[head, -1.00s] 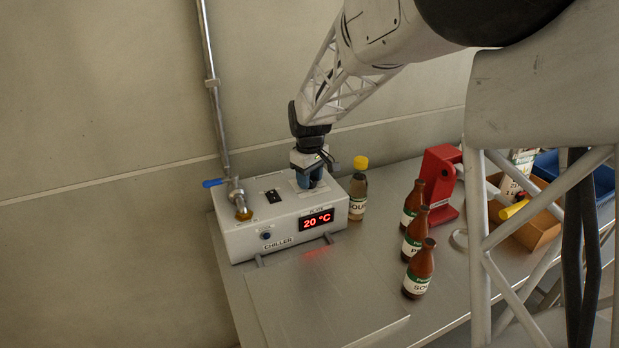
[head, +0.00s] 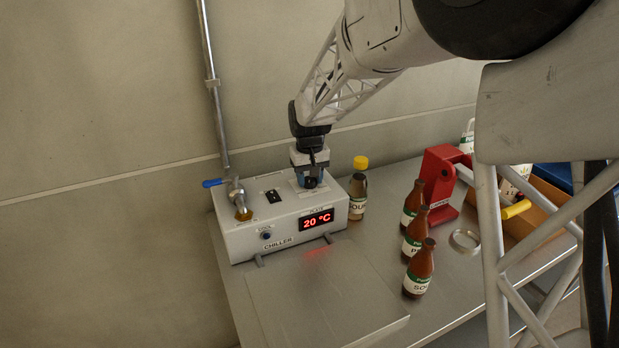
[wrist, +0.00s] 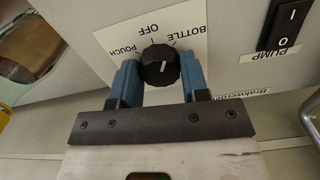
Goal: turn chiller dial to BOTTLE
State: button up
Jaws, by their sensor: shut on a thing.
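The chiller (head: 285,232) is a white box on the bench with a red display reading 20 °C. Its black round dial (wrist: 158,72) shows in the wrist view, on a white plate with POUCH, OFF and BOTTLE labels seen upside down. The dial's white pointer line points up and slightly right, toward the side of the BOTTLE label (wrist: 190,32); its exact setting is hard to tell. My gripper (wrist: 160,74) has its blue fingers on either side of the dial, shut on it. In the head view my gripper (head: 311,180) hides the dial.
A black PUMP switch (wrist: 285,22) is beside the dial plate. A yellow-capped bottle (head: 358,190) stands close right of the chiller. Several brown bottles (head: 418,270) and a red device (head: 439,178) stand further right. A blue-handled valve (head: 236,195) is at left.

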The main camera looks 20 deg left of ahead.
aim_at(310, 179)
jog(key=shift+m, duration=2)
jog(key=o, duration=0.9)
jog(key=shift+r, duration=0.1)
jog(key=shift+r, duration=3.85)
